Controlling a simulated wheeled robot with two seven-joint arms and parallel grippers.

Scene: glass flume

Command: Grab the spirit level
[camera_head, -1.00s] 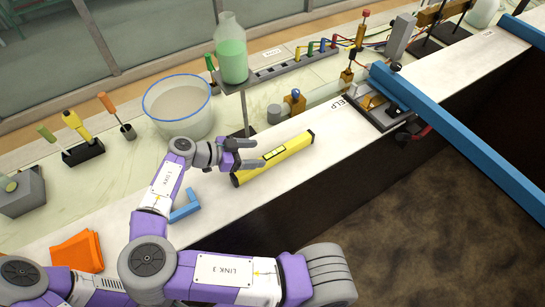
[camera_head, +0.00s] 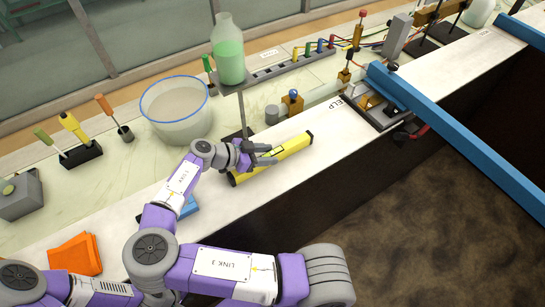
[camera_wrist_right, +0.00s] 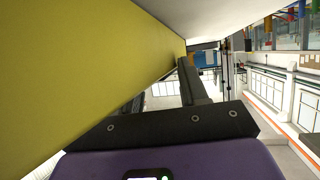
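The spirit level (camera_head: 294,145) is a long yellow bar with black ends, lying slantwise on the white bench top. My right gripper (camera_head: 272,156) is at its near-left half, with its fingers over or beside the bar. The two fingertips show apart, so the gripper is open. In the right wrist view, the yellow level (camera_wrist_right: 75,75) fills the left side, close to the camera. One dark finger (camera_wrist_right: 192,82) stands to its right; the other is mostly hidden behind the level. I cannot tell whether the fingers touch it. My left gripper is not in view.
A bottle of green liquid (camera_head: 228,60) on a stand is just behind the level. A blue-rimmed tub (camera_head: 175,110) stands to the left. A blue beam (camera_head: 455,135) crosses at the right. An orange cloth (camera_head: 75,254) and a partly hidden blue piece (camera_head: 189,208) lie nearer.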

